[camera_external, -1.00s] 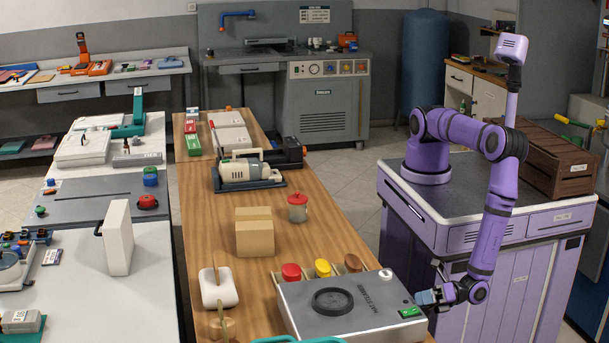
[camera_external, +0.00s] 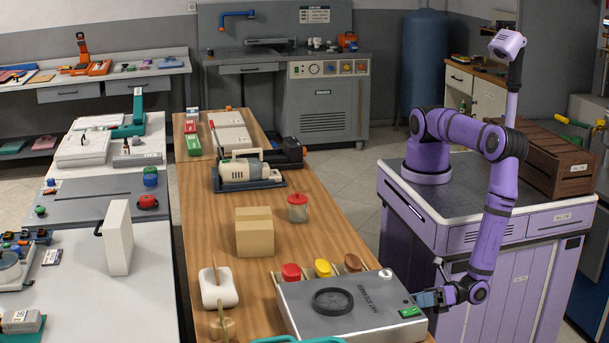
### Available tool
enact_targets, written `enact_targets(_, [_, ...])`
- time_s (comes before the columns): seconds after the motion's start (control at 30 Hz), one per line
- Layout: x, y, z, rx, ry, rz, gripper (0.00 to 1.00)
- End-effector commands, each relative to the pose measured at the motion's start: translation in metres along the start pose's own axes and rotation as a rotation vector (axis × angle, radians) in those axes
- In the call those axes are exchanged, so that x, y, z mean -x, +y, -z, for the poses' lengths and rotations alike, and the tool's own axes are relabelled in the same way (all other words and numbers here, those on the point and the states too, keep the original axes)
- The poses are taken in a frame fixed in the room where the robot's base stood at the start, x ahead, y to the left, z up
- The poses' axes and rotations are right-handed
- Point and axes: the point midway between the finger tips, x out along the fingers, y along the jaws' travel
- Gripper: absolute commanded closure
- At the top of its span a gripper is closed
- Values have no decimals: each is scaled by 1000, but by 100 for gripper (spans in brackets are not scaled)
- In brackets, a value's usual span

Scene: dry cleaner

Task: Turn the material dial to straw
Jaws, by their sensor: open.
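The grey hat steamer (camera_external: 365,318) sits at the near right end of the wooden table. It has a round dark ring (camera_external: 332,301) on top, a white knob (camera_external: 386,274) at its back right corner and a green panel (camera_external: 409,312) at its right side. I cannot tell which part is the material dial, and no straw marking is readable. My gripper (camera_external: 424,298) is at the steamer's right edge, near the green panel. It is open and seems empty. I cannot tell whether it touches the steamer.
Red (camera_external: 291,272), yellow (camera_external: 323,268) and brown (camera_external: 353,262) tops stand just behind the steamer. A cardboard box (camera_external: 255,236) and a red-lidded jar (camera_external: 298,207) stand farther back. The table between them has some bare wood.

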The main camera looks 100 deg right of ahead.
Motion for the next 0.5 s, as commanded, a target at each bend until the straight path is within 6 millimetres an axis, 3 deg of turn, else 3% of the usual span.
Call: enact_targets(0.5, [0, 0, 0, 499, -1, 0, 40])
